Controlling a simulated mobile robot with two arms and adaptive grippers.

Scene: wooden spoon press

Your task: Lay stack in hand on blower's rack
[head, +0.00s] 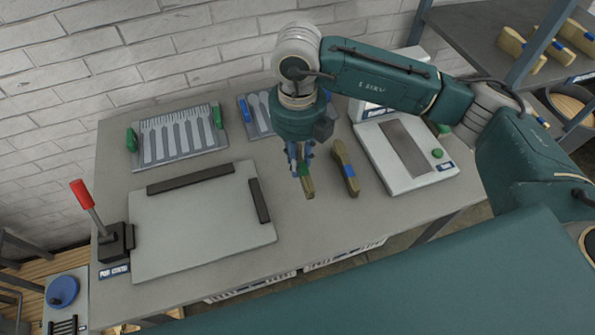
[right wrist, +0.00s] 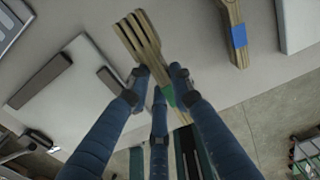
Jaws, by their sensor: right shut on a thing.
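My right gripper (head: 304,165) is above the grey table, shut on a stack of wooden forks (head: 309,190). In the right wrist view the fingers (right wrist: 159,82) close around this stack (right wrist: 139,38), which has a green band and tines toward the top. At the lower left of the head view, a low grey stand carries a blue round part (head: 62,291) and a black slotted rack (head: 66,326), cut by the frame edge; it looks like the blower and its rack. No pieces show on the visible part of that rack. My left gripper is not in view.
A second wooden stack with a blue band (head: 345,167) lies right of my gripper. A white device (head: 405,150) stands farther right. A press plate (head: 200,225) with black bars and a red-handled lever (head: 83,195) are left. A fork tray (head: 177,137) is behind.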

